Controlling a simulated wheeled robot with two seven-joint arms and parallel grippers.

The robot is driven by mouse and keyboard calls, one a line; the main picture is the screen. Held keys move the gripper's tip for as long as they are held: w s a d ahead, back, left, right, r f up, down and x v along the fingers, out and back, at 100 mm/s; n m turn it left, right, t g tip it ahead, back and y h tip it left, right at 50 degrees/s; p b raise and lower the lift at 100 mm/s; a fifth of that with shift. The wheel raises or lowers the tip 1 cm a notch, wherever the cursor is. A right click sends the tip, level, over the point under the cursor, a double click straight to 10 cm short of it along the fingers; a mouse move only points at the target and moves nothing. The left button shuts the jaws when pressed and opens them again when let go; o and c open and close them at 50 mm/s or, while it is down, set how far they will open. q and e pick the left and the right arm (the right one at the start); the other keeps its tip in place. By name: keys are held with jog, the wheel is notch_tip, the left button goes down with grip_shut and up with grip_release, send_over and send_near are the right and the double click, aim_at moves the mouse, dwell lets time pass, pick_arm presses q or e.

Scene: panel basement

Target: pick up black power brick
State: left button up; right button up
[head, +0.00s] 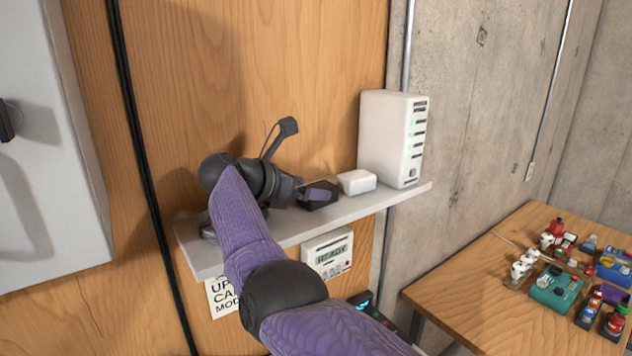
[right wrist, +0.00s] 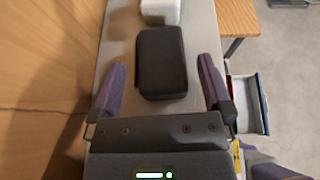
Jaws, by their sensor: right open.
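The black power brick (head: 318,196) lies on the narrow grey shelf (head: 300,227), partly hidden by my gripper in the head view. In the right wrist view the black power brick (right wrist: 162,62) lies ahead of the palm, between the lines of the two fingers. My right gripper (head: 308,192) is open and reaches along the shelf from the left; in the right wrist view its purple fingers (right wrist: 164,78) stand apart on either side of the brick, with gaps visible on both sides. My left gripper is not in view.
A small white box (head: 357,182) sits just beyond the brick, and a tall white device (head: 392,138) with green lights stands behind it. A wooden wall backs the shelf. A wooden table (head: 470,275) with several small items is at right.

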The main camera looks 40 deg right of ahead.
jog(key=shift+s+d+f, duration=0.15)
jog(key=shift+d+f, duration=0.05)
jog(key=shift+d, duration=0.25)
jog(key=shift+a, duration=0.15)
jog(key=shift+c, duration=1)
grip_shut()
